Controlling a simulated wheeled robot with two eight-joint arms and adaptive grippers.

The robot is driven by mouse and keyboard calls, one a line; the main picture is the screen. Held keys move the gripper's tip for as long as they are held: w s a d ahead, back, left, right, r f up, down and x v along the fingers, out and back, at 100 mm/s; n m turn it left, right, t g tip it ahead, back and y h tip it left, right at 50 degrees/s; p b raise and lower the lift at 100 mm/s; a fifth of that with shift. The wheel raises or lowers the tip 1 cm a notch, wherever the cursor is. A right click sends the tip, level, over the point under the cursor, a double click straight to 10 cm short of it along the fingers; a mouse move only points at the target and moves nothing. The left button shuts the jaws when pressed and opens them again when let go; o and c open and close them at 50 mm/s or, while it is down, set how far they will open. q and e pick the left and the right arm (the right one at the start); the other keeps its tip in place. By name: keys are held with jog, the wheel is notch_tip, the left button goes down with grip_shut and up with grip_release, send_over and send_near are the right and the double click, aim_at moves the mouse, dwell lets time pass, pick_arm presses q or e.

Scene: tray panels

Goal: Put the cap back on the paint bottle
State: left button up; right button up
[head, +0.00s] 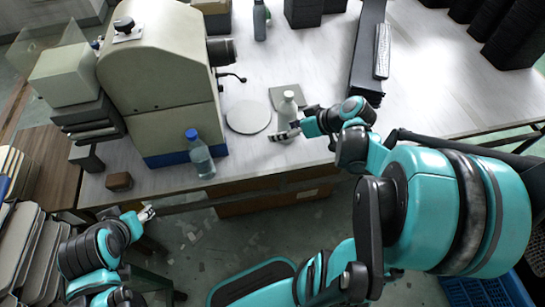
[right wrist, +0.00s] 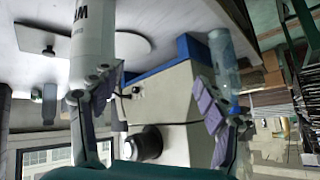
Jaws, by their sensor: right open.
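A white bottle with dark lettering (right wrist: 93,35), which looks like the paint bottle, stands on the table beside my right gripper in the head view (head: 288,105). My right gripper (head: 284,134) is open, with nothing seen between its fingers. In the right wrist view, where the scene appears upside down, the bottle lines up with the left finger of my right gripper (right wrist: 155,92); I cannot tell whether they touch. The bottle's top is partly hidden there. I cannot clearly make out a loose cap. My left gripper (head: 147,213) is off the table's front edge, too small to read.
A white disc (head: 248,117) and a grey square plate (head: 282,92) lie near the bottle. A clear bottle with a blue cap (head: 200,158) stands by the beige machine (head: 160,70). A long black tray (head: 366,55) lies behind.

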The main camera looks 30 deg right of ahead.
jog(key=s+a+r+m+h, duration=0.3)
jog(key=s+a+h, duration=0.2)
jog(key=s+a, duration=0.4)
jog(key=shift+s+a, duration=0.25)
